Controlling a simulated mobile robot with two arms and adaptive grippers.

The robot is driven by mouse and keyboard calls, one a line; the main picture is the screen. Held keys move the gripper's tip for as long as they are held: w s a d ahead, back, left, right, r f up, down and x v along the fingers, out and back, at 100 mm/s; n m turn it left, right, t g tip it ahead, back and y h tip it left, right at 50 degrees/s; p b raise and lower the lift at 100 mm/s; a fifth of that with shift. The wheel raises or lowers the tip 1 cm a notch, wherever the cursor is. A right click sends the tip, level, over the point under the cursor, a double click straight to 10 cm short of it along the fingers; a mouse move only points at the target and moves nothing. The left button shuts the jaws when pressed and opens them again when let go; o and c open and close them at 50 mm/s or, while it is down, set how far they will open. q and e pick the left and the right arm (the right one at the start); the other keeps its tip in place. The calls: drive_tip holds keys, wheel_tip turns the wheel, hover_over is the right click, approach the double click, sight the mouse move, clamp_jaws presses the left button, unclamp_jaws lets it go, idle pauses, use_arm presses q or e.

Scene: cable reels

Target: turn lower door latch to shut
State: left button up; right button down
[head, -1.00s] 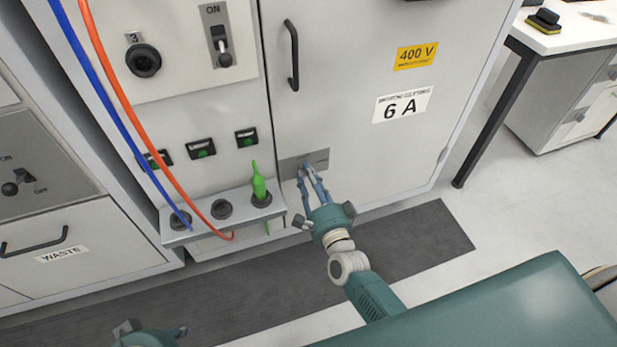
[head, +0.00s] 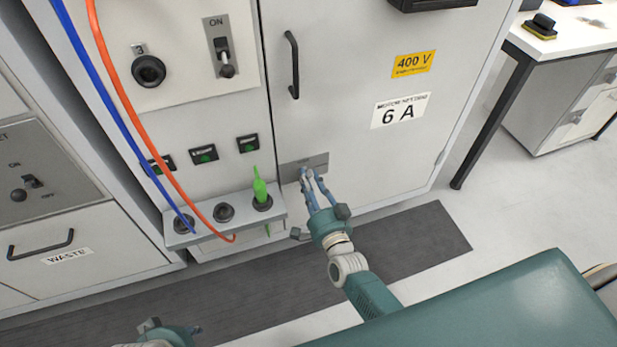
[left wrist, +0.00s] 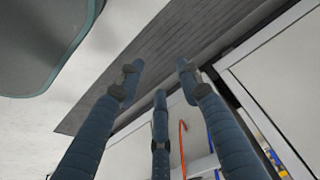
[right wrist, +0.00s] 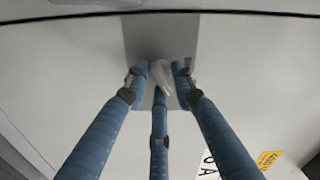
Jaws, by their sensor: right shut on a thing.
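The lower door latch is a small grey handle (right wrist: 162,74) on a grey metal plate (head: 318,162) low on the cabinet door (head: 340,120). My right gripper (head: 312,176) is at the latch, its blue fingers closed around the handle. In the right wrist view, its fingertips (right wrist: 158,78) sit on both sides of the handle and partly hide it, so its exact angle is hard to read. My left gripper (left wrist: 158,75) is open and empty, its fingers spread above the floor. In the head view only part of it shows at the bottom left.
A black door handle (head: 293,65) is higher on the door. Left of the door, a small shelf (head: 240,218) holds sockets and a green plug (head: 260,188). Blue (head: 110,110) and orange (head: 120,110) cables hang in front of the panel. A dark mat (head: 420,245) lies on the floor.

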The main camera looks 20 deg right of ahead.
use_arm(q)
wheel_tip(320, 180, down, 13)
drive_tip(key=s+p, duration=0.2)
drive_tip(key=p, duration=0.1)
drive_tip(key=shift+s+g, duration=0.2)
drive_tip(key=shift+g, duration=0.2)
use_arm(e)
drive_tip(key=shift+s+d+f+n, duration=0.1)
drive_tip(key=shift+n, duration=1.95)
drive_tip(key=shift+d+f+n, duration=0.1)
drive_tip(key=shift+n, duration=2)
drive_tip(key=shift+s+d+f+n, duration=0.1)
drive_tip(key=shift+n, duration=1.95)
use_arm(q)
drive_tip(key=shift+a, duration=0.1)
use_arm(e)
drive_tip(key=c, duration=1.7)
unclamp_jaws()
drive_tip(key=shift+d, duration=0.1)
drive_tip(key=shift+o, duration=0.2)
drive_tip(key=shift+r, duration=0.2)
drive_tip(key=shift+w, duration=0.1)
use_arm(q)
drive_tip(key=shift+w+d+r, duration=0.1)
drive_tip(key=shift+d, duration=0.1)
use_arm(e)
drive_tip(key=shift+r, duration=0.1)
